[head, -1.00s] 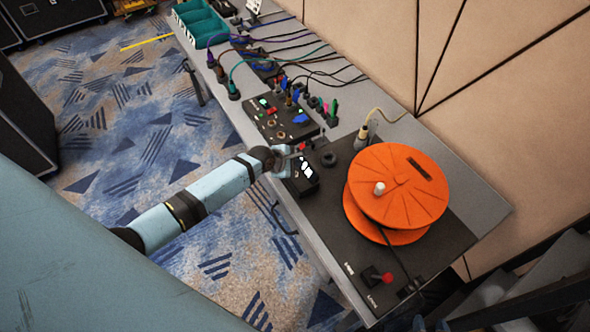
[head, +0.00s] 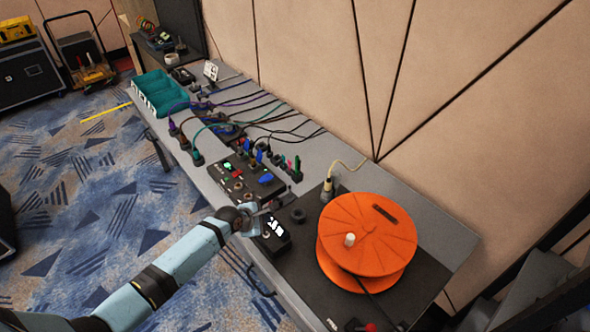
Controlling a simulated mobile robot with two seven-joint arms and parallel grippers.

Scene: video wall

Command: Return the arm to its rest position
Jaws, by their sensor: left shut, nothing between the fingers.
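My left arm reaches in from the lower left over the table's front edge. My left gripper (head: 268,210) is shut and empty. It is over or beside a small black box with a lit white display (head: 273,234), at the table's near edge. I cannot tell whether it touches the box. My right gripper is not in view.
A large orange reel (head: 367,240) stands on a black panel on the grey table (head: 440,228). A control box (head: 243,180) with coloured plugs, several cables and a teal bin (head: 160,92) lie farther along. A beige wall runs behind. Carpeted floor (head: 75,215) is open at left.

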